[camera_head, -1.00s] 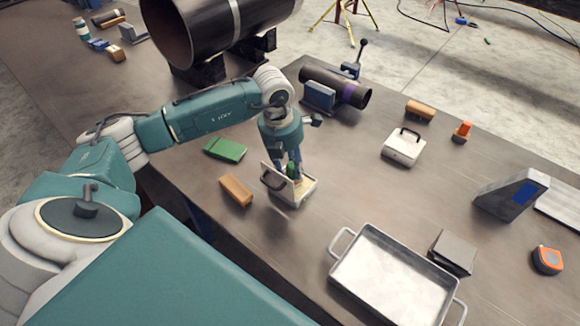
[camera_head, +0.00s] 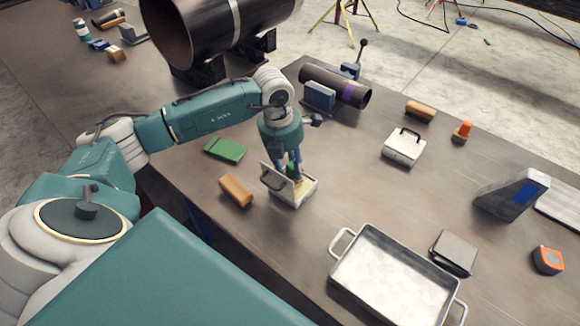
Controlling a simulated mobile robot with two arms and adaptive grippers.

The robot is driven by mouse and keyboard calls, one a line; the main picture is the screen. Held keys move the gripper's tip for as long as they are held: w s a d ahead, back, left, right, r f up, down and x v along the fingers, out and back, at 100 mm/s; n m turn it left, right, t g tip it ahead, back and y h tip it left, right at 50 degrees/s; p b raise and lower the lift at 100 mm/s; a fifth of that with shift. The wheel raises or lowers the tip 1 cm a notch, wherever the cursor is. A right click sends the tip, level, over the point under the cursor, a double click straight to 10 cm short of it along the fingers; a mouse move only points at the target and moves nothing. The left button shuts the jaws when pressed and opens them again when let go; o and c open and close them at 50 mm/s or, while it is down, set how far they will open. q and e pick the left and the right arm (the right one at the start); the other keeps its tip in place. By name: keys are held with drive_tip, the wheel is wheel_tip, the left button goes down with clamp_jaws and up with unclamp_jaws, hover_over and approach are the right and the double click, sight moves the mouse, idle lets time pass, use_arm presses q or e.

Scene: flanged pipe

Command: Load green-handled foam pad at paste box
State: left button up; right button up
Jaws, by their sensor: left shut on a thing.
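The paste box (camera_head: 300,198) is a small pale open box with its lid, which has a dark handle, raised on the left side. It stands on the brown table in the middle of the camera_head view. My left gripper (camera_head: 295,174) points down over the box, shut on the green handle (camera_head: 291,170) of the foam pad. The pad's lower part is inside the box opening and mostly hidden by the lid and fingers. I cannot tell how firmly it touches the paste. My right gripper is not in view.
A green block (camera_head: 225,149) and an orange-brown block (camera_head: 236,190) lie left of the box. A metal tray (camera_head: 390,278) stands in front right, a closed white box (camera_head: 404,147) behind right. A large dark pipe (camera_head: 205,30) rests at the back.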

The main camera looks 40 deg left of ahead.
use_arm(q)
drive_tip(key=shift+r+p, duration=1.95)
drive_tip(key=shift+r, duration=1.5)
